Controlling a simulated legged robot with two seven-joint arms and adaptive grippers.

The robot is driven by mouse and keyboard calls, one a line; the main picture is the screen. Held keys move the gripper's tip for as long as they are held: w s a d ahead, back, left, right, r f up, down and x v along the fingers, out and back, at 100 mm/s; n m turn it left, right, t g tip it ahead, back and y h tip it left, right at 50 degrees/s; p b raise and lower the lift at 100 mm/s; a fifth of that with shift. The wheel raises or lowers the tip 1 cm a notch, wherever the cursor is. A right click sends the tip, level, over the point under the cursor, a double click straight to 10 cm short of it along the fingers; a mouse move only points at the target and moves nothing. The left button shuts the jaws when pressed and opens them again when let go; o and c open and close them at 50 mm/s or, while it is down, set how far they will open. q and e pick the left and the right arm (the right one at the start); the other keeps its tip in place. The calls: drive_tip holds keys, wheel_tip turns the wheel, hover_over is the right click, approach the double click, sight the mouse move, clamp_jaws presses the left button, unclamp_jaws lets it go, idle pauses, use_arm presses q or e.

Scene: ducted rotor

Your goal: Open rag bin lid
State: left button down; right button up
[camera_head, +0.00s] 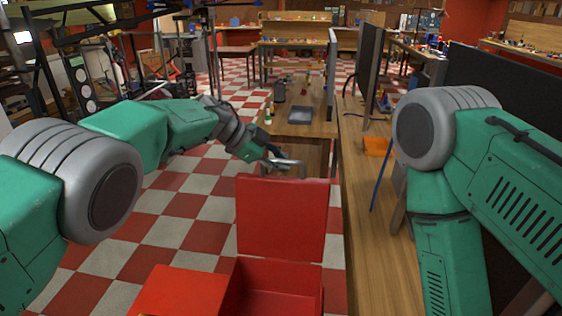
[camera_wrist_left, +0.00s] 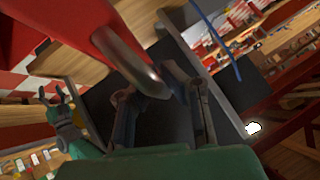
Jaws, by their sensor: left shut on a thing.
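The red rag bin (camera_head: 276,299) stands at the bottom middle of the head view, its front corner cut off by the frame. Its red lid (camera_head: 280,220) stands upright at the far side, and the box below is uncovered. A grey metal handle (camera_head: 290,163) sits at the lid's top edge; it also shows in the left wrist view (camera_wrist_left: 128,62). My left gripper (camera_head: 275,158) is shut on this handle; its dark fingers (camera_wrist_left: 160,95) reach the handle's end in the wrist view. My right arm comes down at the right; its gripper is out of the head view.
A flat red panel (camera_head: 185,292) lies beside the open box. A long wooden bench (camera_head: 375,235) runs along the right with a blue rod (camera_head: 381,172) and dark upright panels. A wooden table (camera_head: 300,127) with a tray (camera_head: 300,114) stands beyond. Checkered floor (camera_head: 180,205) is clear at left.

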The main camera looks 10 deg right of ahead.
use_arm(q)
drive_tip(key=shift+w+r, duration=0.15)
drive_tip(key=shift+r, duration=0.5)
drive_tip(key=c, duration=1.6)
unclamp_jaws()
drive_tip(key=shift+s+f, duration=0.15)
drive_tip(key=shift+s, duration=0.1)
use_arm(e)
drive_tip(key=shift+s+r, duration=0.1)
drive_tip(key=shift+s, duration=0.25)
use_arm(q)
drive_tip(key=shift+w+a+r, duration=0.1)
drive_tip(key=shift+a+r, duration=0.15)
drive_tip(key=shift+a, duration=0.2)
drive_tip(key=v, duration=1.1)
drive_tip(key=shift+d, duration=0.1)
